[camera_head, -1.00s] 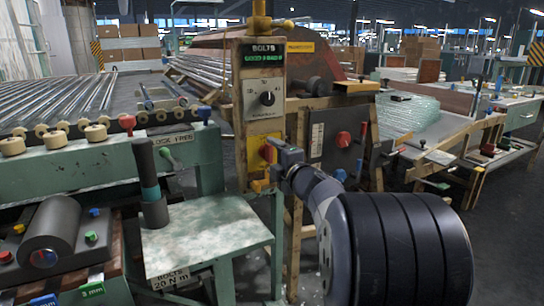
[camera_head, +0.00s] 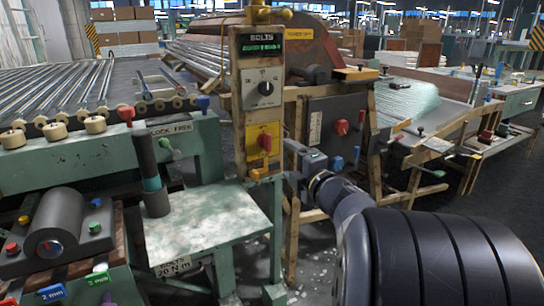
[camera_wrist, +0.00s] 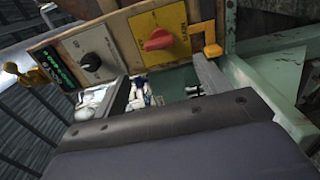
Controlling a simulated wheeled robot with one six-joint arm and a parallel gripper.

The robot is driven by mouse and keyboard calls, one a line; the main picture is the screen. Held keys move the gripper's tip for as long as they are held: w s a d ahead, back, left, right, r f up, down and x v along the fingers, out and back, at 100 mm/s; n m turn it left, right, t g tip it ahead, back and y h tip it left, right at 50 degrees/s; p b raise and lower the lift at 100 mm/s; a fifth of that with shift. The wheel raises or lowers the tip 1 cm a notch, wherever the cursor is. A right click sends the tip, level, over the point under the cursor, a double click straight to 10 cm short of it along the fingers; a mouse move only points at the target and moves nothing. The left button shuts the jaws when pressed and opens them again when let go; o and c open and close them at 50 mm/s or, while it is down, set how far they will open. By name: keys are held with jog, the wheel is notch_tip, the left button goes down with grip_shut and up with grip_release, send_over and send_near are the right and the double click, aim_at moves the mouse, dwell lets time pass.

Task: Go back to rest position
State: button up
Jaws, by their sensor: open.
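My gripper (camera_head: 298,160) is open and empty in the head view, just right of the wooden control post (camera_head: 242,125). In the wrist view its two grey fingers stand apart (camera_wrist: 162,86), with nothing held between them. A red knob (camera_head: 264,142) on a yellow plate is left of the gripper and apart from it; the knob also shows in the wrist view (camera_wrist: 157,40). Above it is a black dial (camera_head: 265,88) on a grey plate, under a green-lettered display (camera_head: 261,48). My dark arm link hides part of the lower right.
A green table (camera_head: 205,225) holds a dark upright cylinder (camera_head: 150,175) left of the post. A panel with a red knob (camera_head: 342,127) stands behind the gripper. A bench with glass tubes (camera_head: 408,100) is at the right. Grey floor shows at the far right.

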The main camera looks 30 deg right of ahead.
aim_at(269, 144)
jog(key=w+b, duration=0.1)
jog(key=w, duration=0.4)
jog(key=w+b, duration=0.1)
jog(key=w, duration=0.4)
jog(key=shift+w+a+b, duration=0.2)
jog(key=shift+w+b, duration=0.1)
jog(key=shift+w, duration=0.1)
